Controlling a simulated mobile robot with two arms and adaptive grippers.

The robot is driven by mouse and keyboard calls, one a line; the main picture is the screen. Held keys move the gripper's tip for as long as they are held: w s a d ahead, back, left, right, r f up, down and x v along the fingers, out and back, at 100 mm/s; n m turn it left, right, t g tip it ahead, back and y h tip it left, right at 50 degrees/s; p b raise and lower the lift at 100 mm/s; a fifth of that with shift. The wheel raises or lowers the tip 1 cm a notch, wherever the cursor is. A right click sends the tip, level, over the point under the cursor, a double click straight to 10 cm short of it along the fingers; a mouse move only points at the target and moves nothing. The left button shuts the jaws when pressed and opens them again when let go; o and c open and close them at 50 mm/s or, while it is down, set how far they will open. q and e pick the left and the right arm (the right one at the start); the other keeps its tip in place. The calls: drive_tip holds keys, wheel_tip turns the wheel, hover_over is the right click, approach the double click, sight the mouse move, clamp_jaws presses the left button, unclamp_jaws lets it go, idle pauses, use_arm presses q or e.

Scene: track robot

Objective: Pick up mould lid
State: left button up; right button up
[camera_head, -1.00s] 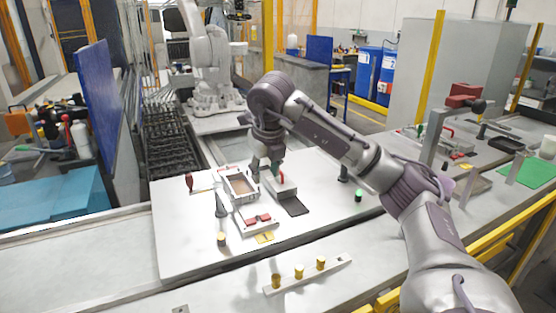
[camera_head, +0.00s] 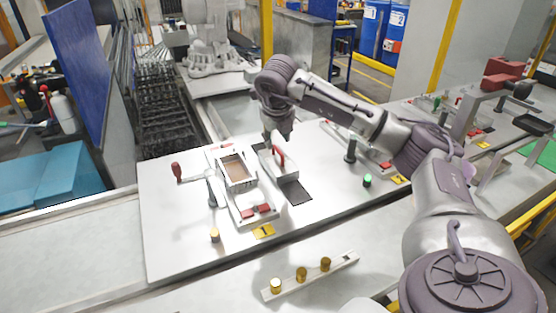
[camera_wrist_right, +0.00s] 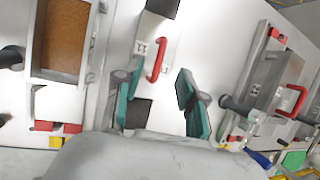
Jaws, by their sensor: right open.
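The mould lid (camera_head: 282,165) is a pale grey plate with an upright red handle, on the white worktop right of the mould box. It also shows in the right wrist view (camera_wrist_right: 146,62), its red handle ahead of the fingers. The mould box (camera_head: 250,182) is an open metal frame with brown fill. My right gripper (camera_head: 276,135) is just behind and above the lid; its fingertips are hard to make out there. In the right wrist view my right gripper (camera_wrist_right: 159,100) has its teal fingers wide apart, with nothing between them. My left gripper is not in view.
A dark pad (camera_head: 296,193) lies in front of the lid. A red-handled tool (camera_head: 177,171) and a grey post (camera_head: 212,192) stand left of the box. A bar with brass pegs (camera_head: 301,275) is at the front. A second fixture (camera_head: 376,157) is on the right.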

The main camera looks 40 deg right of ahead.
sight(278, 149)
drive_tip(key=p+x, duration=0.2)
drive_tip(key=x, duration=0.2)
drive_tip(key=shift+d+f+p, duration=0.1)
drive_tip(key=shift+f+p, duration=0.2)
drive_tip(key=shift+f, duration=0.05)
drive_tip(key=shift+w+f, duration=0.1)
drive_tip(key=shift+f, duration=0.15)
clamp_jaws()
drive_tip(key=shift+r, duration=0.1)
